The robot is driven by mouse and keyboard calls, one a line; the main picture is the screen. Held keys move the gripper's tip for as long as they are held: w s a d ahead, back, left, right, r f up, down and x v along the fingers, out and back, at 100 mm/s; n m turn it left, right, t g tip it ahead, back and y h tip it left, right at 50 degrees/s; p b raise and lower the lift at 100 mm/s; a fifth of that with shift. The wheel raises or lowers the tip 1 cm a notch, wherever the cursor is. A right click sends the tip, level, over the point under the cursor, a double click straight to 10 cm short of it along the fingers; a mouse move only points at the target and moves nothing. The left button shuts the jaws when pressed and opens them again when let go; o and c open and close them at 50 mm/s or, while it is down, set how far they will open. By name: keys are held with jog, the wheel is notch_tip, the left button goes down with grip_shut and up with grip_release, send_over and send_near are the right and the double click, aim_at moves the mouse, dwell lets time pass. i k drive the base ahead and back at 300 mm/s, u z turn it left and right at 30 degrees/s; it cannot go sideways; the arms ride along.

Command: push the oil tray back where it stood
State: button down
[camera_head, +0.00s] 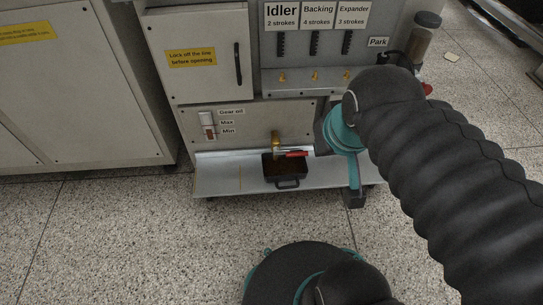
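The oil tray (270,168) is a small dark pan with a loop handle at its front. It rests on the grey metal shelf (215,180) at the foot of the machine, under a brass tap (276,139) with a red lever (295,154). A thin yellow line (241,179) crosses the shelf left of the tray, with a gap between. My gripper (354,199) hangs at the shelf's front edge, right of the tray and apart from it. It looks like a small dark block, and its fingers cannot be made out.
Above the shelf is a panel with a gear oil gauge (207,125). A cabinet door (192,75) with a black handle is above it. Three levers (315,43) and a bottle (420,40) are at the upper right. Bare shelf lies left of the tray; speckled floor (140,230) is clear in front.

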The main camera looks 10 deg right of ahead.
aim_at(284, 169)
jog(key=z, duration=1.6)
jog(key=k, duration=1.35)
jog(key=u, duration=1.8)
jog(key=i, duration=1)
jog(key=u, duration=0.1)
